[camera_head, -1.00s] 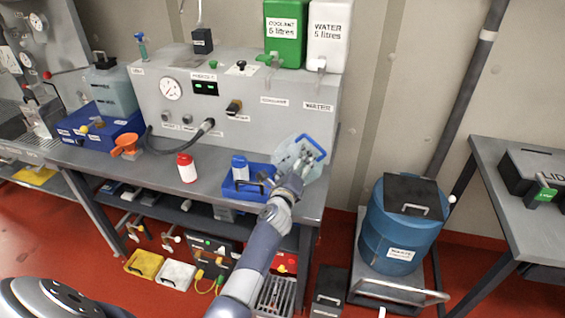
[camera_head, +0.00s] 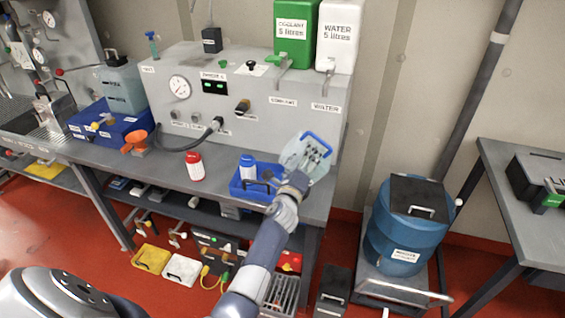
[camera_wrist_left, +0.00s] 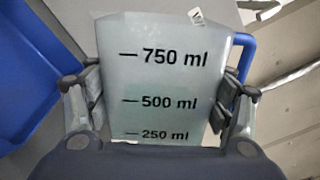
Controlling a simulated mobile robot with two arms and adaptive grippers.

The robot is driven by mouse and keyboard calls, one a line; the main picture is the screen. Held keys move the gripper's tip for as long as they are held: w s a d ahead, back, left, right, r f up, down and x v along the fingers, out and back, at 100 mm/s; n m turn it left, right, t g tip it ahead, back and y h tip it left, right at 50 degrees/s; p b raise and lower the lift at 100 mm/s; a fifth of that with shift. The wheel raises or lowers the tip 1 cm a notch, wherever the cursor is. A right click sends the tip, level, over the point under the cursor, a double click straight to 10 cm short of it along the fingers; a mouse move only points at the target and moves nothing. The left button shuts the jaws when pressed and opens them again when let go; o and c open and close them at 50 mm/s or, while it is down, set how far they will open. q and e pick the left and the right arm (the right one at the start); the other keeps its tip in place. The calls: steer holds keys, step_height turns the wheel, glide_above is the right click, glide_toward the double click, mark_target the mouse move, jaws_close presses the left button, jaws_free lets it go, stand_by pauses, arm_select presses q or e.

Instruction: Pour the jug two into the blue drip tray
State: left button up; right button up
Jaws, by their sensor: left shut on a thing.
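A translucent pale jug (camera_head: 302,150) with a blue handle is in my left gripper (camera_head: 293,186), just right of a blue tray on the bench's front right. It looks tilted in the head view. In the left wrist view the fingers close on both sides of the jug (camera_wrist_left: 160,82), which bears 750, 500 and 250 ml marks. Its small tag is unreadable, and I cannot tell the liquid level. The blue tray (camera_head: 240,190) holds a white bottle with a blue cap; part of a blue tray also shows in the left wrist view (camera_wrist_left: 18,85). My right gripper is not in view.
A red-and-white bottle (camera_head: 195,166) stands left of the tray. Behind are the grey test panel (camera_head: 235,110) and the coolant (camera_head: 293,40) and water (camera_head: 337,40) containers.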

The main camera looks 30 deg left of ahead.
mark_target(296, 156)
arm_select(q)
steer(key=shift+r, duration=0.25)
stand_by(0.3)
steer(key=shift+a+r+n+p, duration=0.1)
steer(key=shift+r+n+p, duration=0.25)
steer(key=shift+n+p, duration=0.25)
steer(key=shift+a+r+n+p, duration=0.1)
steer(key=shift+r+n+p, duration=0.1)
steer(key=shift+n+p, duration=0.15)
stand_by(0.7)
steer(key=shift+s+a+r+n+p, duration=0.15)
steer(key=shift+r+n+p, duration=0.25)
steer(key=shift+p, duration=0.3)
steer(key=shift+n, duration=0.25)
stand_by(0.6)
steer(key=shift+a+r+p, duration=0.15)
steer(key=shift+r+p, duration=0.1)
steer(key=shift+p, duration=0.25)
steer(key=shift+a+r+n+p, duration=0.15)
steer(key=shift+n+p, duration=0.15)
steer(key=shift+n, duration=0.3)
steer(key=shift+r, duration=0.1)
stand_by(0.4)
